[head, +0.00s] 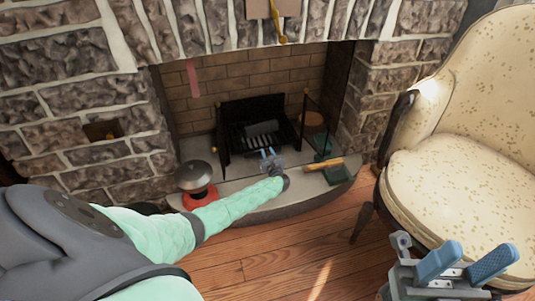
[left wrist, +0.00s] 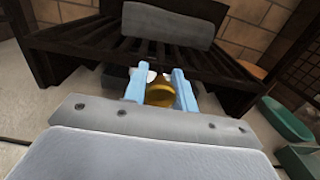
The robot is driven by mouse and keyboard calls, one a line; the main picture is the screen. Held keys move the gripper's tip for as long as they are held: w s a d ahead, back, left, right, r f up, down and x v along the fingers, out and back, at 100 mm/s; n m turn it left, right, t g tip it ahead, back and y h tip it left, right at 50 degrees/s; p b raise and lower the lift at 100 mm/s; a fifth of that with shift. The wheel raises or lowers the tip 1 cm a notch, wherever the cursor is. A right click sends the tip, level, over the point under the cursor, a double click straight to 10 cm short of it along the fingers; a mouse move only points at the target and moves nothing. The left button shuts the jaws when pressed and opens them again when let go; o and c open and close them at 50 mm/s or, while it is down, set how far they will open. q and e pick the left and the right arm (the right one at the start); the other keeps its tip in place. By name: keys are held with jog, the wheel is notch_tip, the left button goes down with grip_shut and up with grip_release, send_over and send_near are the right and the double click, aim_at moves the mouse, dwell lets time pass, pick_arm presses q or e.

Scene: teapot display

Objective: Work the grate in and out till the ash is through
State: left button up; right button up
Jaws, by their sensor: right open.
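The fireplace grate (head: 262,132) is a dark metal basket with bars, standing in the hearth with a grey log on it; its bars (left wrist: 150,52) also fill the top of the left wrist view. My left gripper (head: 268,153) is low at the grate's front. In the left wrist view its blue fingers (left wrist: 160,90) stand on both sides of a round brass knob (left wrist: 160,94), which fills the gap between them. What the knob joins to is hidden. Ash cannot be made out. My right gripper (head: 467,262) is open and empty at the lower right, away from the hearth.
A red-based pot with a grey domed lid (head: 197,177) stands on the hearth's left. A cream armchair (head: 465,140) stands at the right. Wooden floor is clear in front.

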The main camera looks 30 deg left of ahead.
aim_at(265, 146)
pick_arm(q)
grip_shut()
jog(key=shift+b+x, duration=1)
jog(key=shift+x, duration=0.85)
jog(key=shift+w+a, duration=0.2)
jog(key=shift+a, duration=0.1)
jog(key=o, duration=0.9)
grip_release()
jog(key=shift+w, duration=0.1)
jog(key=shift+c, duration=0.2)
jog(key=shift+s+d, duration=0.2)
jog(key=shift+s, duration=0.1)
jog(key=p+v, duration=0.2)
jog(key=v, duration=0.5)
jog(key=shift+d+p, duration=0.2)
jog(key=shift+p, duration=0.2)
